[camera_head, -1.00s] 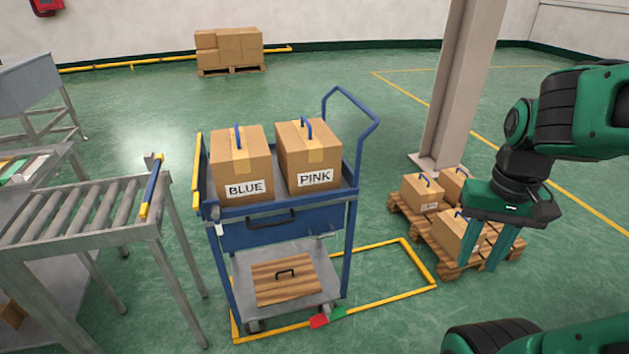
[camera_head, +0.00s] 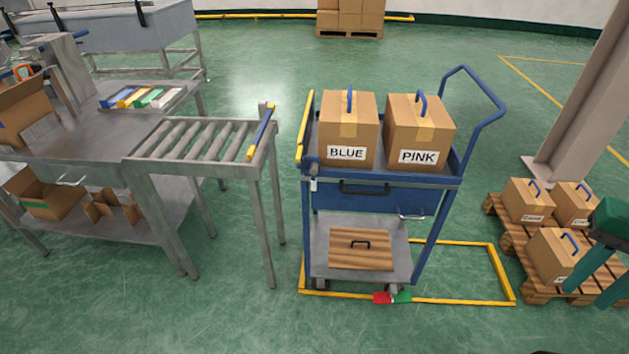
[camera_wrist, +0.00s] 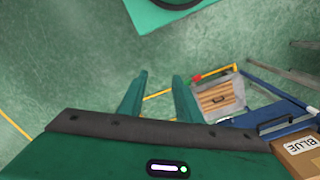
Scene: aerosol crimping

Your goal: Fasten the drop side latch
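A blue cart (camera_head: 434,225) stands in the middle of the head view and carries the BLUE box (camera_head: 348,125) and the PINK box (camera_head: 420,128). A yellow-edged side (camera_head: 304,128) stands upright at the cart's left end, facing the roller conveyor. A small dark and pale fitting (camera_head: 313,184) sits at the near left corner. It may be the latch, but it is too small to tell its state. My gripper (camera_wrist: 159,80) is open and empty, its two fingers apart. It is right of the cart, partly cut off in the head view.
A roller conveyor (camera_head: 200,140) stands left of the cart with a small gap. A pallet (camera_head: 515,240) with small boxes and a column (camera_head: 580,110) are at the right. A wooden board (camera_head: 345,262) lies on the cart's lower shelf.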

